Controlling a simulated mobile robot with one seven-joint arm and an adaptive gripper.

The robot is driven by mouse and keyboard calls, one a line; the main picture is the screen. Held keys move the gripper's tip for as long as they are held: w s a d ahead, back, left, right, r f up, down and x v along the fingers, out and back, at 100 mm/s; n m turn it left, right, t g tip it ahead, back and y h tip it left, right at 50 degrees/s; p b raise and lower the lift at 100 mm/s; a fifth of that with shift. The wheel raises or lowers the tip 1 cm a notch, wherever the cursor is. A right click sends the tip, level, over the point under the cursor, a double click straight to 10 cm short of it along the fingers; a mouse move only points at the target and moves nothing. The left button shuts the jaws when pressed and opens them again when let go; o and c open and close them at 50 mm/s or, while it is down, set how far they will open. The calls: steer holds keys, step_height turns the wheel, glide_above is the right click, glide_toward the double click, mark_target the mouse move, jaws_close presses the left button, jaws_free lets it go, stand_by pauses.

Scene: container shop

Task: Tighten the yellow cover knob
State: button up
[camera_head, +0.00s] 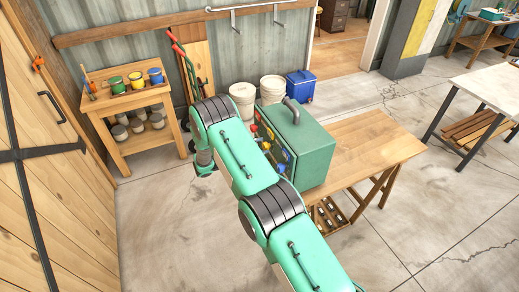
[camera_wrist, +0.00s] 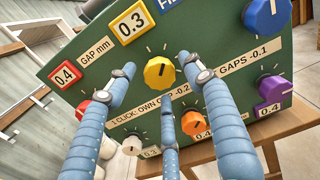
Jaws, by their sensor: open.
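The box (camera_head: 312,148) stands on a wooden table in the head view. My gripper (camera_wrist: 156,63) has three blue fingers and is open and empty. In the wrist view, its left and right fingertips appear on either side of the yellow knob, and the third finger is below it. I see no contact; the depth gap is hard to tell. In the head view my arm hides part of the panel.
Around the yellow knob are a blue knob (camera_wrist: 267,17), a purple knob (camera_wrist: 272,90), an orange knob (camera_wrist: 195,122), a white knob (camera_wrist: 132,145) and a partly hidden red knob (camera_wrist: 82,108). The wooden table (camera_head: 375,140) is bare right of the box. Buckets (camera_head: 243,97) stand behind.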

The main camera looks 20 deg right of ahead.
steer(key=shift+c, duration=0.5)
steer(key=c, duration=1.1)
steer(key=shift+f+m+b, duration=0.15)
steer(key=shift+m+b, duration=0.15)
steer(key=shift+b, duration=0.15)
steer(key=m+b, duration=0.8)
steer(key=shift+b, duration=0.3)
